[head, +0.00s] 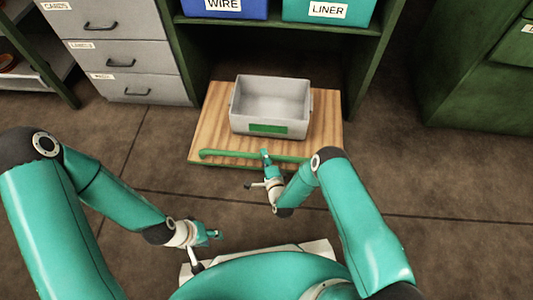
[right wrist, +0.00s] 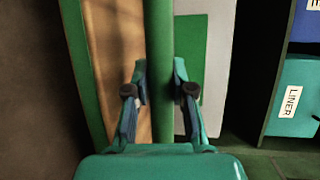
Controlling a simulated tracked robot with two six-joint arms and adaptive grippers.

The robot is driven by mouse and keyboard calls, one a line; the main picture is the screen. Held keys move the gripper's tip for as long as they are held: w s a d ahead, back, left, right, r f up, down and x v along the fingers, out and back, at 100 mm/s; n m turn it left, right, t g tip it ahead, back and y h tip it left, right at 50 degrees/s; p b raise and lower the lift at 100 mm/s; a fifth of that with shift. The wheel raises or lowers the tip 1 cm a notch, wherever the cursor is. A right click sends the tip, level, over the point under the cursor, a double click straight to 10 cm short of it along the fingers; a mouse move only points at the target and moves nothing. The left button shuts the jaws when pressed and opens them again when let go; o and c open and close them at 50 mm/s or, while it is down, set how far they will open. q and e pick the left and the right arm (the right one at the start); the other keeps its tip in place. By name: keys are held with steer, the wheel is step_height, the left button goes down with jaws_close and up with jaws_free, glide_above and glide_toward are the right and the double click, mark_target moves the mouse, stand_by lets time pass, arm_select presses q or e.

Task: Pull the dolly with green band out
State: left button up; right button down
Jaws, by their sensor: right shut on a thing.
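The dolly (head: 215,120) is a low wooden board with a green band along its front edge and a green handle bar (head: 225,154) across the front. In the right wrist view its board (right wrist: 112,50), green band (right wrist: 85,75) and bar (right wrist: 158,40) show close up. A grey bin (head: 270,100) with a green label stands on the board. My right gripper (head: 267,160) is shut on the bar near its middle, with one finger on each side in the right wrist view (right wrist: 160,80). My left gripper (head: 215,235) is over the floor at front left, away from the dolly; its opening is too small to tell.
The dolly's back part is under a green shelf unit (head: 361,70) holding a blue WIRE bin (head: 225,8) and a teal LINER bin (head: 325,10). Grey drawers (head: 125,50) stand at left, a green cabinet (head: 460,75) at right. The floor in front is clear up to my base.

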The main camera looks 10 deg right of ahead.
steer(key=shift+s+a+f, duration=0.2)
steer(key=shift+s+a, duration=0.1)
steer(key=shift+a, duration=0.1)
steer(key=c, duration=1.1)
jaws_free()
steer(key=shift+o, duration=0.7)
steer(key=shift+w+d+r, duration=0.1)
steer(key=shift+w+d, duration=0.05)
steer(key=shift+d, duration=0.1)
